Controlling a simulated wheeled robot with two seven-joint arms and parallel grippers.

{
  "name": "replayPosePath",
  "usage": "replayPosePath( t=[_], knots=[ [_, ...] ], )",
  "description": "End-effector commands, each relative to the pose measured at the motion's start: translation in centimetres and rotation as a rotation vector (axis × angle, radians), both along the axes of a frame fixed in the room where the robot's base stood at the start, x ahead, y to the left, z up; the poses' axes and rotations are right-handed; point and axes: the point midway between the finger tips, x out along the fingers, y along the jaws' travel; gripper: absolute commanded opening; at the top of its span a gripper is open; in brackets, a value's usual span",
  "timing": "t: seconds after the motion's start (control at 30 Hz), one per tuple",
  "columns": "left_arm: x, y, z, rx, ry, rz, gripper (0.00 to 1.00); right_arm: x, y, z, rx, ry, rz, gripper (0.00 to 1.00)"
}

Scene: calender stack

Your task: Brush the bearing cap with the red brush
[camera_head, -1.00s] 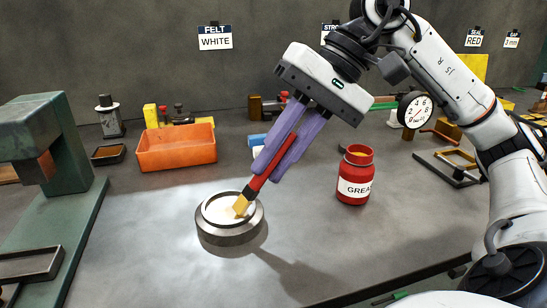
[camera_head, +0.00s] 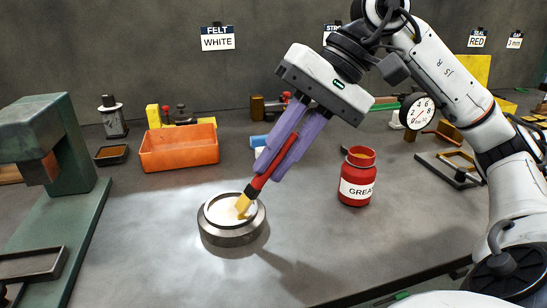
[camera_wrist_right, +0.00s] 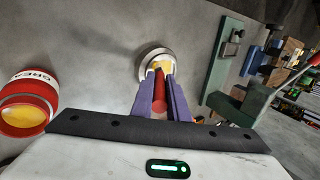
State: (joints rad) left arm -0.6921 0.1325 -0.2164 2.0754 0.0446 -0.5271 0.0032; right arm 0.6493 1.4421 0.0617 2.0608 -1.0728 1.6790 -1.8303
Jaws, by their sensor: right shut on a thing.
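The bearing cap (camera_head: 231,232) is a round dark metal ring with a pale inside, lying on the grey bench left of centre. It also shows in the right wrist view (camera_wrist_right: 143,57), beyond the fingertips. My right gripper (camera_head: 282,150) has purple fingers and is shut on the red brush (camera_head: 267,177). The brush is tilted, its yellow bristles (camera_head: 243,205) down inside the cap's rim, over the pale surface. I cannot tell how firmly they touch. The brush handle also shows between the fingers in the right wrist view (camera_wrist_right: 159,92). My left gripper is not in view.
A red grease jar (camera_head: 357,178) stands right of the cap. An orange bin (camera_head: 178,148) is behind it. A green press (camera_head: 62,180) stands at the left. A gauge (camera_head: 416,112) and a dark tray (camera_head: 449,168) are at the right. The bench front is clear.

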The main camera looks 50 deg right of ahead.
Motion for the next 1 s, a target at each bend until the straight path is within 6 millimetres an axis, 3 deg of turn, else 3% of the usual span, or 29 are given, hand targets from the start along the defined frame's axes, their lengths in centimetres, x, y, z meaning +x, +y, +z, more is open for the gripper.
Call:
replayPosePath(
  t=[0.03, 0.23, 0.6, 1.0],
  knots=[
    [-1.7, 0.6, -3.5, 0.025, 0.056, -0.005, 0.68, -0.2, 0.1, -0.4, -0.001, -0.002, 0.0, 0.0],
    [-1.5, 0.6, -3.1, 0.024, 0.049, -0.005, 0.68, -0.2, 0.1, -0.1, 0.002, 0.0, -0.002, 0.0],
    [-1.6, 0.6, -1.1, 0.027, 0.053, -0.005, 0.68, 2.4, -1.5, -0.1, 0.004, 0.001, -0.001, 0.0],
    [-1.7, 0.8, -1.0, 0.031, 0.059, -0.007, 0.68, 2.8, -1.8, -0.3, 0.001, -0.001, -0.001, 0.0]
  ],
)
